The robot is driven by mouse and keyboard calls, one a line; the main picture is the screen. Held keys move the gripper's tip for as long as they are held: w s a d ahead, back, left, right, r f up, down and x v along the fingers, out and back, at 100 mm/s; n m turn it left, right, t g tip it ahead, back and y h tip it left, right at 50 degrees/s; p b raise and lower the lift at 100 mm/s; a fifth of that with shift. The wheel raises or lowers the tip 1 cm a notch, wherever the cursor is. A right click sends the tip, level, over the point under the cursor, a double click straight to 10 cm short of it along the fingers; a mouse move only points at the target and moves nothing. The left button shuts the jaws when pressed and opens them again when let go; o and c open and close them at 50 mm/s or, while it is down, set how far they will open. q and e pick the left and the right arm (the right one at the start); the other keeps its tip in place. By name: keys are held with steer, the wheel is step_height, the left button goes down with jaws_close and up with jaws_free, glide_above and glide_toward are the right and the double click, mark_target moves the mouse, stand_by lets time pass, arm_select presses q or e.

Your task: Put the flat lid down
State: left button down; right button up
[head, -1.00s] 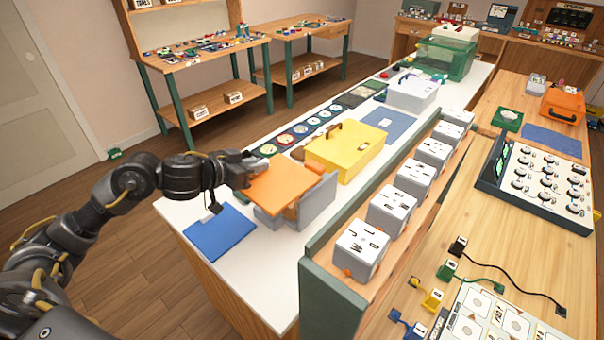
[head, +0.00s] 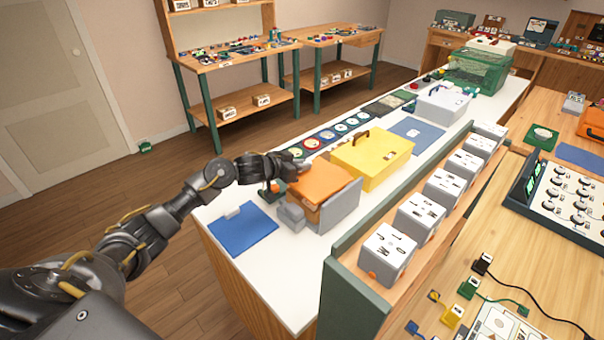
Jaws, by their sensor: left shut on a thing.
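The flat orange lid (head: 320,182) is at the near end of the white counter, by a grey box-like piece (head: 340,208) with an upright panel on its right. I cannot tell whether the lid rests on the grey piece or is held just above it. My left gripper (head: 281,180) reaches in from the left and is shut at the lid's left edge; its fingertips are partly hidden. A blue mat (head: 240,232) lies to the left, with a small grey piece at its far edge. My right gripper is out of view.
A yellow box (head: 371,160) with a handle stands just behind the lid. A row of grey lettered cubes (head: 388,252) stands on a wooden shelf to the right, behind a green-edged divider. The white counter (head: 290,262) is bare in front.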

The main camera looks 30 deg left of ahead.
arm_select(q)
steer(key=shift+w+f, duration=0.1)
steer(key=f+p, duration=0.1)
steer(key=f, duration=0.2)
steer(key=shift+w, duration=0.2)
steer(key=shift+f, duration=0.25)
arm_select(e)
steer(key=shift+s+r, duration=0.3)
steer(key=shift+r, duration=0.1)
arm_select(q)
steer(key=shift+f, duration=0.4)
steer(key=c, duration=1.4)
jaws_free()
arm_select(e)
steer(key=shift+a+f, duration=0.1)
